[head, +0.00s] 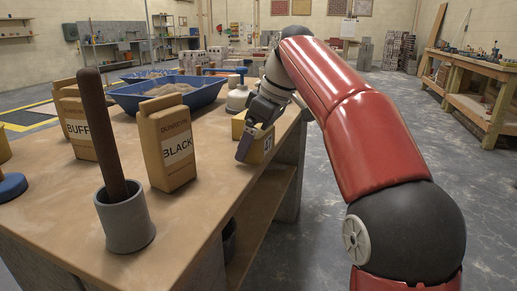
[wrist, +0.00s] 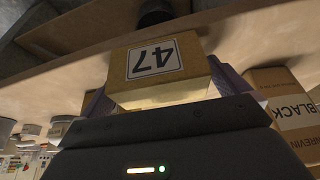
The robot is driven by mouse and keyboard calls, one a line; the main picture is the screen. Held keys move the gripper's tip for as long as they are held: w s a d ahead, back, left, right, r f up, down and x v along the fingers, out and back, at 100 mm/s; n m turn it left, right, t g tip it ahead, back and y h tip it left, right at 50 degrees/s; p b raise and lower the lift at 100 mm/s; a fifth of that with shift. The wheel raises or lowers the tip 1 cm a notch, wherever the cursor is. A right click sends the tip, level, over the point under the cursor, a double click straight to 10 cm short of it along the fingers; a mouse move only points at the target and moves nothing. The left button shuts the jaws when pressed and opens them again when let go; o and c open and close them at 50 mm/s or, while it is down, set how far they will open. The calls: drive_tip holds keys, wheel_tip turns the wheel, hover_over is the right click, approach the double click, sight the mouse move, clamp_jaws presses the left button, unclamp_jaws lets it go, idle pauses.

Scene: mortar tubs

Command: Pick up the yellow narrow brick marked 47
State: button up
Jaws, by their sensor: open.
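The yellow narrow brick marked 47 (head: 258,148) stands near the right edge of the workbench in the head view, partly hidden by my gripper. In the wrist view the brick (wrist: 160,68) sits between my two fingers, with its 47 label upside down in the picture. My gripper (head: 246,148) is open, with one finger on either side of the brick. I cannot tell whether the fingers touch it. The brick appears to rest on the bench.
A bag marked BLACK (head: 167,145) stands to the left of the brick. A grey pot with a wooden handle (head: 126,222) is nearer. A blue tub of mortar (head: 205,93) and a pale conical container (head: 238,97) are behind. The bench edge is close on the right.

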drive_tip(key=shift+c, duration=0.4)
drive_tip(key=c, duration=1)
drive_tip(key=shift+c, duration=0.3)
drive_tip(key=shift+r, duration=0.1)
